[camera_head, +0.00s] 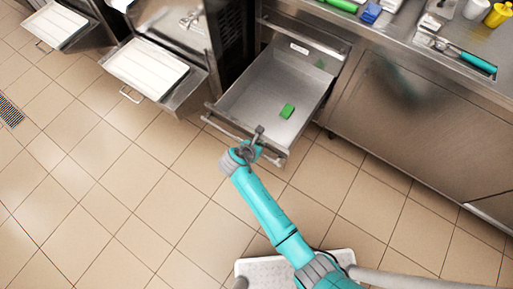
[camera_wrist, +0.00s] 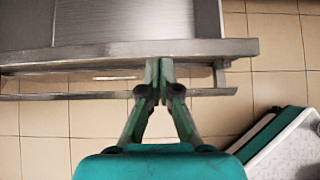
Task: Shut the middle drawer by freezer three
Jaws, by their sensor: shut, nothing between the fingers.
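An open metal drawer (camera_head: 262,88) sticks out from under the steel counter, right of a dark machine, in the head view. A green block (camera_head: 287,111) lies inside it. Its bar handle (camera_head: 226,126) runs along the front. The drawer front (camera_wrist: 120,53) and handle (camera_wrist: 50,97) also show in the wrist view. My gripper (camera_head: 259,131) is shut and empty at the right part of the drawer's front. In the wrist view my fingertips (camera_wrist: 160,62) overlap the front's edge; I cannot tell whether they touch it. No freezer number is readable.
Two machines at the left have white trays (camera_head: 146,67) on fronts that jut out. The counter (camera_head: 400,40) holds a teal-handled tool (camera_head: 478,62), a yellow cup (camera_head: 497,15) and a blue item (camera_head: 371,13). The tiled floor (camera_head: 110,190) before the drawer is clear.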

